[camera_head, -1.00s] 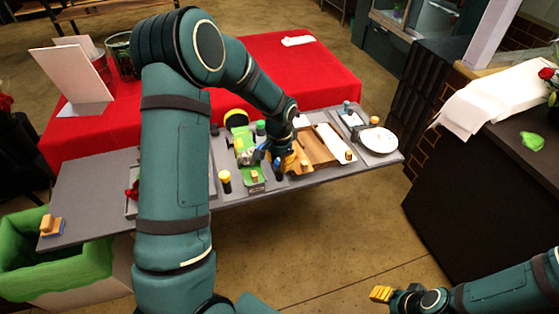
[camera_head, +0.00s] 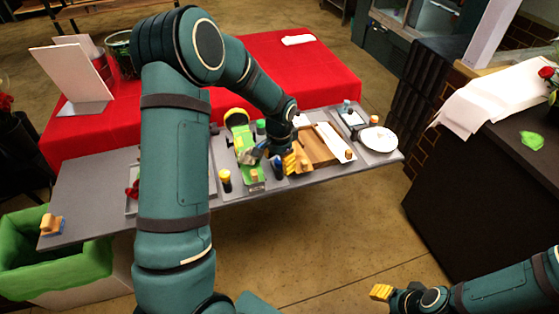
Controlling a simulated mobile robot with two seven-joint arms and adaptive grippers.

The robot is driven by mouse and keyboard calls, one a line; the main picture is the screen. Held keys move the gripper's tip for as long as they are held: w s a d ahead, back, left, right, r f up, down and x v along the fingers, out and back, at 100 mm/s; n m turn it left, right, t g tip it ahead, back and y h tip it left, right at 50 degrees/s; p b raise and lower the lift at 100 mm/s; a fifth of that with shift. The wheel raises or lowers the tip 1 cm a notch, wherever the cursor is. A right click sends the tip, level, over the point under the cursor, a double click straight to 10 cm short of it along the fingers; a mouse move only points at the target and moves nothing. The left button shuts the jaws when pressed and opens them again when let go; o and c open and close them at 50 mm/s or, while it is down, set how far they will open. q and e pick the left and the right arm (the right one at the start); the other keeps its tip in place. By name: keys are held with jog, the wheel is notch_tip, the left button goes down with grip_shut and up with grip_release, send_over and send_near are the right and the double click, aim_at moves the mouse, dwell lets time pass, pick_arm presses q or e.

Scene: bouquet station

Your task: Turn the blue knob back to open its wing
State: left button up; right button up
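A small dark post with a blue top (camera_head: 278,163) stands on the grey table just left of my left gripper's yellow fingers; I take it as the blue knob. My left gripper (camera_head: 291,162) is low over the front of the table, close beside the knob; I cannot tell whether they touch. The finger gap is too small to read. A bright green fixture (camera_head: 240,142) stands just left of the knob. A brown wooden board (camera_head: 316,149) lies to the right. I cannot make out which part is the wing. My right gripper (camera_head: 381,292) is at the lower right, away from the table.
The grey table (camera_head: 88,195) also holds a yellow-topped post (camera_head: 225,178), several orange-topped pegs and a white plate (camera_head: 378,139). Behind it is a red-covered table (camera_head: 315,78). A green-lined bin (camera_head: 60,262) stands at the left front. My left arm hides part of the table.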

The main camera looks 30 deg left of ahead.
aim_at(280, 160)
pick_arm(q)
notch_tip(280, 160, up, 12)
dwell(0.6)
dwell(0.4)
